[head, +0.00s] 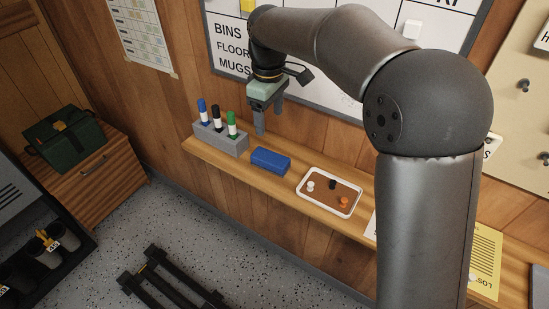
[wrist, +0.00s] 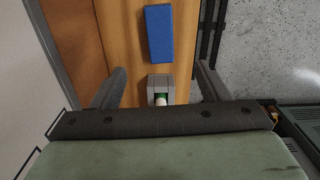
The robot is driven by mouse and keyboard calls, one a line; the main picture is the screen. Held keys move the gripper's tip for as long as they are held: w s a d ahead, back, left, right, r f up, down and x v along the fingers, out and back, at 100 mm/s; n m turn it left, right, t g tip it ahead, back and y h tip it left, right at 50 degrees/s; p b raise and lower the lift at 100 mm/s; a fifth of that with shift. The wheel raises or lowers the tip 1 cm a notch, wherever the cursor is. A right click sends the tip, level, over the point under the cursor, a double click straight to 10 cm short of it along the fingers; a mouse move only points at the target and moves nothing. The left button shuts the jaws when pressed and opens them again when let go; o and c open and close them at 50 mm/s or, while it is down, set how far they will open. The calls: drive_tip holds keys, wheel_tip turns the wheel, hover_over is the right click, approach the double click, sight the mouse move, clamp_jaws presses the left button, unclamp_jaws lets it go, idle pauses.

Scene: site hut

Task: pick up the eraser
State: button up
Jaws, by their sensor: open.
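The eraser looks to be the blue block (head: 270,160) lying flat on the wooden shelf, between the marker holder and the white tray. It also shows in the wrist view (wrist: 158,33), beyond my fingertips at the top. My gripper (head: 269,117) is open and empty, pointing down above the shelf near the green marker end of the holder. In the wrist view my two fingers (wrist: 161,73) stand wide apart, on either side of the grey holder's end. The eraser is clear of the fingers and nothing covers it.
The grey holder (head: 221,142) carries upright blue, black and green markers (head: 231,125) close to my gripper. A white-rimmed tray (head: 316,205) with small pieces lies right of the eraser. The whiteboard (head: 229,70) and wood wall back the narrow shelf (head: 247,176).

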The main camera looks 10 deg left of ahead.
sight(270, 156)
wheel_tip(270, 156, down, 15)
drive_tip(key=shift+p, duration=1.1)
drive_tip(key=c, duration=1.1)
drive_tip(key=shift+o, duration=0.2)
drive_tip(key=shift+r, duration=0.1)
drive_tip(key=shift+r, duration=0.5)
wheel_tip(270, 156, up, 2)
drive_tip(key=shift+s+d+r+b, duration=0.15)
drive_tip(key=shift+r+b, duration=0.1)
drive_tip(key=shift+b, duration=0.1)
drive_tip(key=s+d+r+b, duration=0.3)
drive_tip(key=s+d+r, duration=0.4)
drive_tip(key=s+r, duration=0.2)
drive_tip(key=s, duration=0.2)
drive_tip(key=shift+s+r, duration=0.2)
drive_tip(key=shift+s, duration=0.15)
